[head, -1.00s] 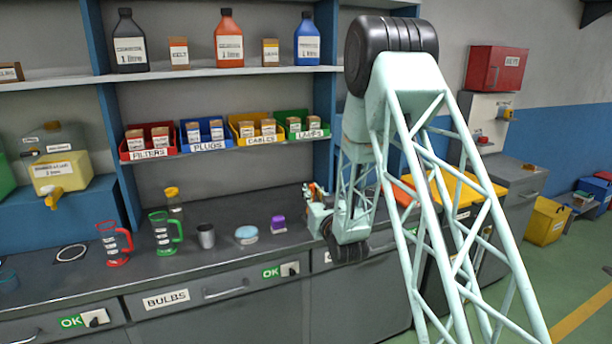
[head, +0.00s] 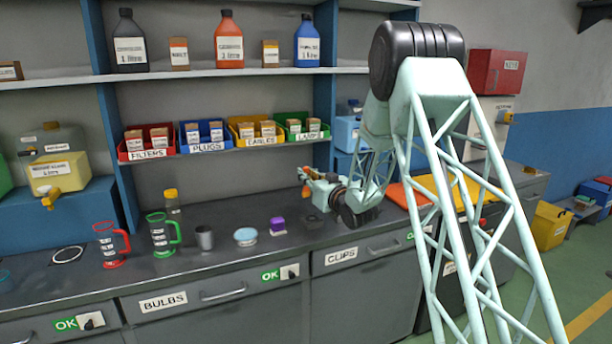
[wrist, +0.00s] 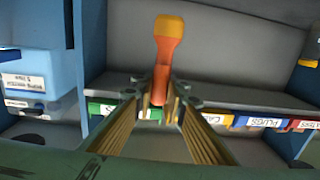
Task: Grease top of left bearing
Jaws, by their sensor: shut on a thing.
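My gripper (wrist: 160,92) is shut on an orange-red stick-like tool with a thicker yellow-orange end (wrist: 168,28). In the wrist view the tool points away from me between the fingers. In the head view my gripper (head: 318,187) is above the bench, below the green bin, with orange parts showing at its tip. I cannot make out any bearing in these frames. A blue-and-white round tin (head: 246,236) and a purple item (head: 277,225) stand on the bench to the left of my gripper.
A grey cup (head: 205,238), a green jug (head: 163,235) and a red jug (head: 111,243) stand further left on the bench (head: 180,268). A shelf with a red bin (head: 146,153) and a blue bin (head: 203,146) runs behind.

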